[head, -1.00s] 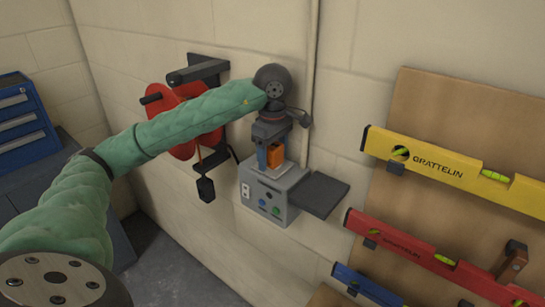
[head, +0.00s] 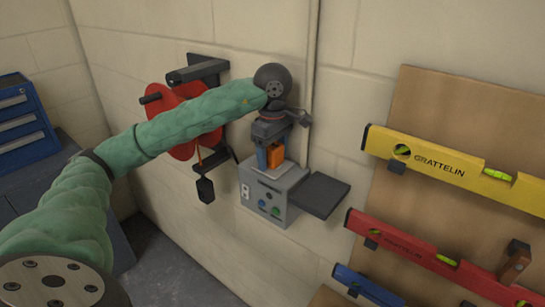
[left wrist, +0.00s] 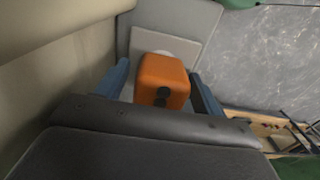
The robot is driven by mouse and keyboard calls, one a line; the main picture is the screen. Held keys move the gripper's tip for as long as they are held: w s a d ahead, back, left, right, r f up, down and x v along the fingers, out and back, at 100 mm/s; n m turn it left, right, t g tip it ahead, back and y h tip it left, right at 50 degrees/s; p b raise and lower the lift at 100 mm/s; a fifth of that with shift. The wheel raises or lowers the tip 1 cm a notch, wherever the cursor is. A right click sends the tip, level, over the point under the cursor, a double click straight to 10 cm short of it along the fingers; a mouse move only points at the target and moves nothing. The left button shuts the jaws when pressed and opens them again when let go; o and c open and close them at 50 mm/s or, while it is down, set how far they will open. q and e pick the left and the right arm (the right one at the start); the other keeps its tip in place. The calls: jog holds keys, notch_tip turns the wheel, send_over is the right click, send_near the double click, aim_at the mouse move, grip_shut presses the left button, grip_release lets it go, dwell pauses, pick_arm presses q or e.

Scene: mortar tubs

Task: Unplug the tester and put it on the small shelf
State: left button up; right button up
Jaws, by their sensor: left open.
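The tester is an orange block (head: 275,155) standing on top of a grey wall-mounted box (head: 268,192) with coloured round sockets on its front. My left gripper (head: 269,158) reaches down over the tester from above and is open. In the left wrist view the tester (left wrist: 162,78) sits between the two blue fingers (left wrist: 160,72), with a gap visible at each side. The tester's underside and its plug are hidden. The small shelf (head: 319,195) is a dark, empty plate just right of the box. My right gripper is not in view.
A red reel (head: 180,112) on a dark wall bracket (head: 207,68) is behind my left forearm. A pipe (head: 312,90) runs down the wall behind the gripper. A board (head: 450,100) with yellow, red and blue levels stands at right. A blue drawer cabinet (head: 22,125) is at left.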

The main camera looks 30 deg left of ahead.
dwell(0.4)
pick_arm(q)
jog(key=c, duration=1.4)
jog(key=shift+r, duration=0.15)
jog(key=shift+r+p, duration=0.55)
jog(key=shift+r, duration=1.35)
jog(key=shift+r+p, duration=0.5)
jog(key=shift+r, duration=0.3)
jog(key=shift+r, duration=0.15)
